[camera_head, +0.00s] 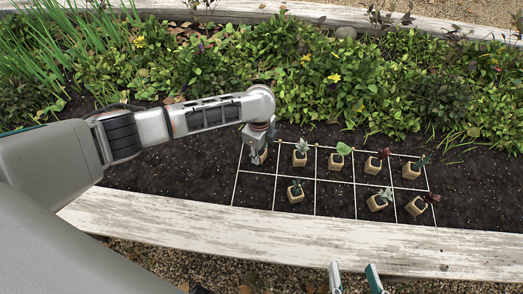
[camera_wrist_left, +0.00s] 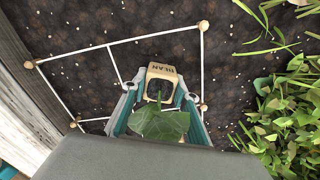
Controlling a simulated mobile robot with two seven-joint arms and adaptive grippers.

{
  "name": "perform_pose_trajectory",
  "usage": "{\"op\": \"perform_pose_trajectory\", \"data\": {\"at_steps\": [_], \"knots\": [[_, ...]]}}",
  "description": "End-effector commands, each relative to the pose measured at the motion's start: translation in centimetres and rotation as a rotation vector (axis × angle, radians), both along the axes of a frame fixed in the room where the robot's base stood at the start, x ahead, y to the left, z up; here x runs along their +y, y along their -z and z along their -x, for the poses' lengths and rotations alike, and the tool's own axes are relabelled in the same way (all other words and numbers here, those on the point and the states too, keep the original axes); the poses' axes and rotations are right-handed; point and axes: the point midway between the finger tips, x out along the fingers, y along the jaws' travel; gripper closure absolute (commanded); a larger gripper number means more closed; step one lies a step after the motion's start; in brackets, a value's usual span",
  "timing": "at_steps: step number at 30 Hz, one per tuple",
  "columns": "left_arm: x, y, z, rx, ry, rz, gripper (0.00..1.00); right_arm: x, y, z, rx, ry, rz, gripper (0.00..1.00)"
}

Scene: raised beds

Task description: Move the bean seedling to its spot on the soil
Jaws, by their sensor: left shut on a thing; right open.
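The bean seedling is a leafy green plant (camera_wrist_left: 158,122) in a tan square pot marked BEAN (camera_wrist_left: 162,71). My left gripper (camera_head: 260,140) reaches down over the back-left cell of the string grid (camera_head: 234,190). Its fingers are shut on the pot, one on each side, as the left wrist view shows. In the head view the pot (camera_head: 258,158) is within or just above that cell, partly hidden by the gripper. I cannot tell whether its base touches the soil. My right gripper (camera_head: 356,278) is open and empty at the bottom edge of the head view.
The front-left and front-middle cells are bare. Dense plants (camera_head: 330,85) line the back. A white plank (camera_head: 290,236) edges the front.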

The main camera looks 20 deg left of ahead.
Motion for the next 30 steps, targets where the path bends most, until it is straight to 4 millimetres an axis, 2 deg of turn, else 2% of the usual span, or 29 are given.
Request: {"op": "perform_pose_trajectory", "data": {"at_steps": [6, 11, 12, 14, 25, 30], "knots": [[0.0, -0.3, -0.3, -0.006, -0.002, 0.001, 0.96, 0.2, -0.5, -0.2, -0.01, 0.0, -0.01, 0.55], [0.0, 0.2, -0.2, -0.004, -0.002, 0.0, 0.96, 0.2, -0.3, -0.1, -0.006, 0.001, -0.01, 0.55], [0.0, 0.2, -0.2, -0.005, -0.002, 0.001, 0.66, 0.2, -0.3, -0.1, -0.006, 0.002, -0.011, 0.55], [0.0, 0.1, -0.2, -0.005, -0.002, 0.001, 0.55, 0.2, -0.3, -0.1, -0.005, 0.003, -0.01, 0.55], [0.0, -0.1, -0.3, -0.007, -0.001, 0.001, 0.55, 0.1, -0.3, -0.1, -0.005, 0.008, -0.009, 0.55], [0.0, -2.8, -0.7, -0.017, -0.002, 0.001, 0.55, -0.4, -1.7, -0.9, -0.036, 0.001, 0.026, 0.55]]}}
